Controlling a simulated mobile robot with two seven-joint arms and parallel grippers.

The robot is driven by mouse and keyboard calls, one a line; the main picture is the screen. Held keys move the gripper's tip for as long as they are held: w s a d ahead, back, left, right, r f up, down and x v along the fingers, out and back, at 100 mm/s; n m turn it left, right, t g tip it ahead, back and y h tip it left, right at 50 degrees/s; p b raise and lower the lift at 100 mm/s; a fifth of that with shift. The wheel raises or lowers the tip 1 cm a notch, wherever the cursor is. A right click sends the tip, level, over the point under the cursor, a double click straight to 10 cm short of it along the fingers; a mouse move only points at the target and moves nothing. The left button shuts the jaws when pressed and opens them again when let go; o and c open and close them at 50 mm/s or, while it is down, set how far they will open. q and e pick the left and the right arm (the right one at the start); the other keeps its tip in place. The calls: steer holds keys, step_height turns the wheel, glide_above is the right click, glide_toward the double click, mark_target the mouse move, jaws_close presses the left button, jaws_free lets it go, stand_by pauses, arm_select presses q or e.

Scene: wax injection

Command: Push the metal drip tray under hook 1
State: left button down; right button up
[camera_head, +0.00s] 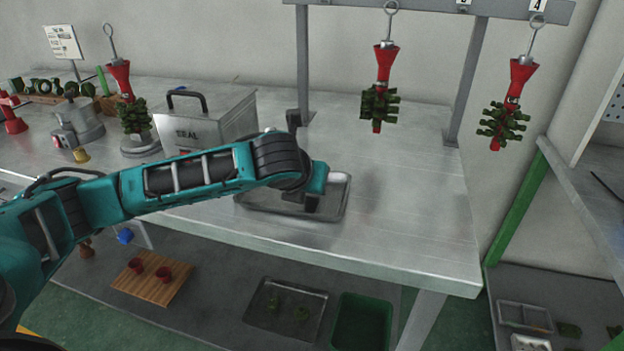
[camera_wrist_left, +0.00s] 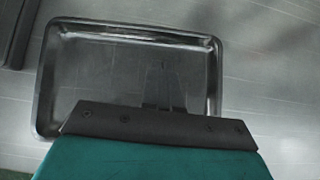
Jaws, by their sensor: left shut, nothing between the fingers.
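The metal drip tray (camera_head: 338,198) is a shallow grey rectangular tray lying on the steel table, below the hook rail and partly hidden by my left arm. My left gripper (camera_head: 312,206) is shut and empty, pointing down at the tray. In the left wrist view the tray (camera_wrist_left: 95,75) fills the left and middle. The shut fingers (camera_wrist_left: 162,75) appear over its inside; I cannot tell whether they touch it. Labels 3 and 4 show on the rail (camera_head: 430,8); hook 1 is not in view. My right gripper is not in view.
Red-and-green wax trees hang from a hook (camera_head: 391,8) and from hook 4 (camera_head: 537,40). Rail posts (camera_head: 302,70) stand on the table. A lidded metal box (camera_head: 205,120) stands behind my arm. The table (camera_head: 410,220) right of the tray is clear.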

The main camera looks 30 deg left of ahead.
arm_select(q)
steer(key=shift+w+a, duration=0.2)
steer(key=shift+w, duration=0.8)
steer(key=shift+w+a, duration=0.1)
steer(key=shift+w, duration=0.25)
steer(key=shift+r, duration=0.1)
